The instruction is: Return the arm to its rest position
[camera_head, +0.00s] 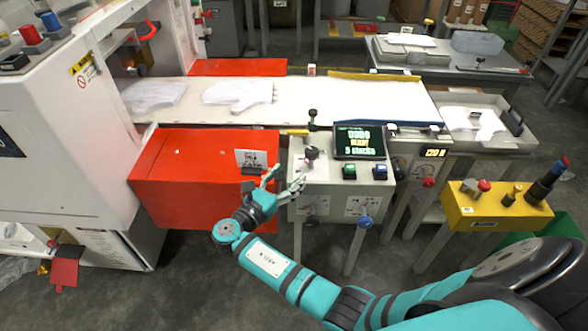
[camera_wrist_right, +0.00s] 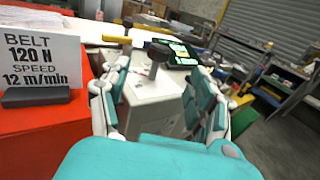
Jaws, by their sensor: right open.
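My right gripper (camera_head: 284,183) is open and empty in the head view, in front of the red cabinet and the white control box. In the wrist view its two fingers (camera_wrist_right: 160,100) stand apart with the control box (camera_wrist_right: 155,105) showing between them. The control box (camera_head: 335,178) carries a black-knobbed lever (camera_head: 312,153), a screen (camera_head: 359,142) with green and yellow text, and a green and a blue button. The fingertips overlap the box's left edge in the head view; I cannot tell whether they touch. My left gripper is not in view.
A red cabinet (camera_head: 180,185) with a belt sign (camera_head: 250,158) stands left of the control box. White film gloves (camera_head: 238,95) lie on the conveyor (camera_head: 310,105) behind. A yellow button box (camera_head: 495,208) stands at right. Grey floor is open in front.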

